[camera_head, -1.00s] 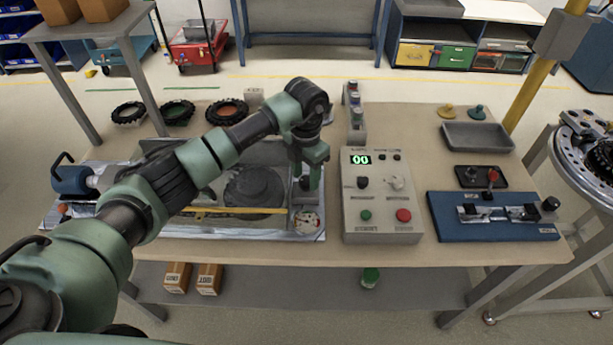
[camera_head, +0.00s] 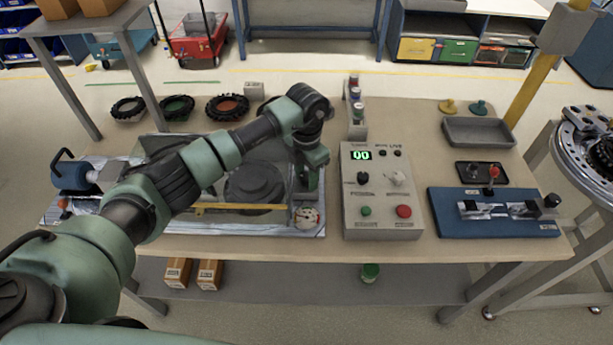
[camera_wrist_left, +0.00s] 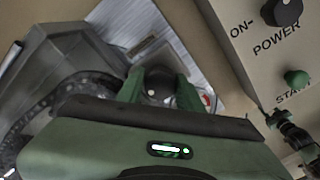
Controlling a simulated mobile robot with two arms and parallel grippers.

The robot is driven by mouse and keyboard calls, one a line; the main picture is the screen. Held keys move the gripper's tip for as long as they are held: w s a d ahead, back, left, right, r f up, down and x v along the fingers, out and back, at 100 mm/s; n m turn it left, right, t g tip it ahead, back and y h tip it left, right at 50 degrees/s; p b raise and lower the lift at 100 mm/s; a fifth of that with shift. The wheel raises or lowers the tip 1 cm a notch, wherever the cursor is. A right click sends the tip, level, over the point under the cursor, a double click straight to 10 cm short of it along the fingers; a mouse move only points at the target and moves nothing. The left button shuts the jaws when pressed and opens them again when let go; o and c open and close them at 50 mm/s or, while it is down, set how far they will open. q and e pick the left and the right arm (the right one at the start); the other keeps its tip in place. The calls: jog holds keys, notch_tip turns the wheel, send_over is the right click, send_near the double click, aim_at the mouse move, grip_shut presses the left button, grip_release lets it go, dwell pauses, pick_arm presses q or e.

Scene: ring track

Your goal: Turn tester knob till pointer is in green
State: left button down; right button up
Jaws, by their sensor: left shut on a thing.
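The tester's round dial (camera_head: 307,217) is white with coloured patches, at the front right corner of the grey tray machine. The pointer is too small to read. A dark knob (camera_wrist_left: 160,84) shows between the fingers of my left gripper (camera_wrist_left: 160,92) in the left wrist view. The fingers are shut on it from both sides. A sliver of the dial (camera_wrist_left: 206,100) shows beside the right finger. In the head view my left gripper (camera_head: 306,186) is just behind the dial and hides the knob. My right gripper is not in view.
A grey control box (camera_head: 382,222) with a green "00" display, knobs and buttons stands close to the right. A blue fixture board (camera_head: 440,228) lies farther right. The tray machine's glass cover (camera_head: 225,170) is beside my arm. Several rings lie behind.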

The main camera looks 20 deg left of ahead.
pick_arm(q)
jog(key=shift+w+f+m+b, duration=0.1)
jog(key=shift+m+b, duration=0.4)
jog(key=shift+b, duration=0.1)
jog(key=m+b, duration=0.6)
jog(key=shift+m+b, duration=1.5)
jog(key=shift+m, duration=0.1)
jog(key=shift+r, duration=0.2)
jog(key=c, duration=1.2)
grip_release()
jog(key=shift+r, duration=0.1)
